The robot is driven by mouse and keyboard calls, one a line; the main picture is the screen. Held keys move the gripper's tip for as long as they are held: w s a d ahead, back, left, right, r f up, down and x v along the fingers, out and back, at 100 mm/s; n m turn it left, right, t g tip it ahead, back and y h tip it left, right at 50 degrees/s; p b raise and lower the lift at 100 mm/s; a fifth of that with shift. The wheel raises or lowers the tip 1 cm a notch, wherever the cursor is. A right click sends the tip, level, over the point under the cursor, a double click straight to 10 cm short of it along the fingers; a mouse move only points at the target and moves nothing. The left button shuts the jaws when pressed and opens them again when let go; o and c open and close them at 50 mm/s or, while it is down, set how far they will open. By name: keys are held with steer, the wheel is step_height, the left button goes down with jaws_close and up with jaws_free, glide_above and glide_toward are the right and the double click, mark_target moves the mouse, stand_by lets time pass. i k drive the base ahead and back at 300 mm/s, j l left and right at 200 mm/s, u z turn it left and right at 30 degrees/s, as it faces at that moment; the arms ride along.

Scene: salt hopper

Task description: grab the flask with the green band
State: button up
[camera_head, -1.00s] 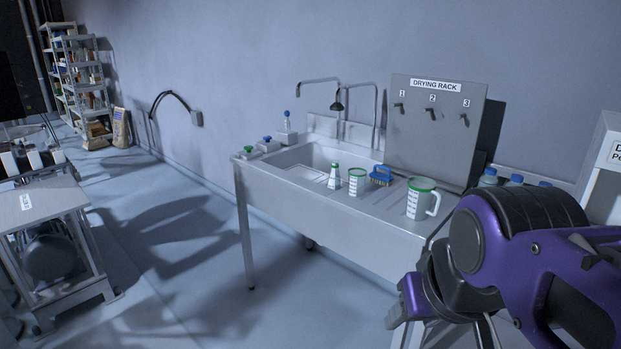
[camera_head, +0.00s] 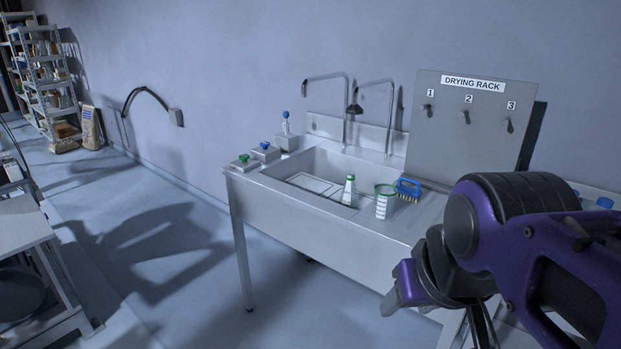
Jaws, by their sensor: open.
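The flask with the green band (camera_head: 349,192) is a small white conical flask with a green band near its narrow top. It stands upright at the front edge of the sink basin, left of a white beaker with a green rim (camera_head: 384,204). My gripper (camera_head: 405,290) is at the lower right, nearer the camera than the sink unit, apart from the flask and to its right. It is open, with no object visible in it. Part of it is hidden by my purple arm.
The metal sink unit (camera_head: 290,215) has taps and a drying rack panel (camera_head: 470,125) behind it. A blue brush (camera_head: 408,188) lies right of the beaker. A grey cart (camera_head: 30,235) stands at the left. The floor between cart and sink is clear.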

mark_target(348, 198)
steer(key=i+j+z, duration=0.25)
steer(key=i+j, duration=1.1)
steer(key=k+j, duration=0.05)
steer(key=j, duration=0.05)
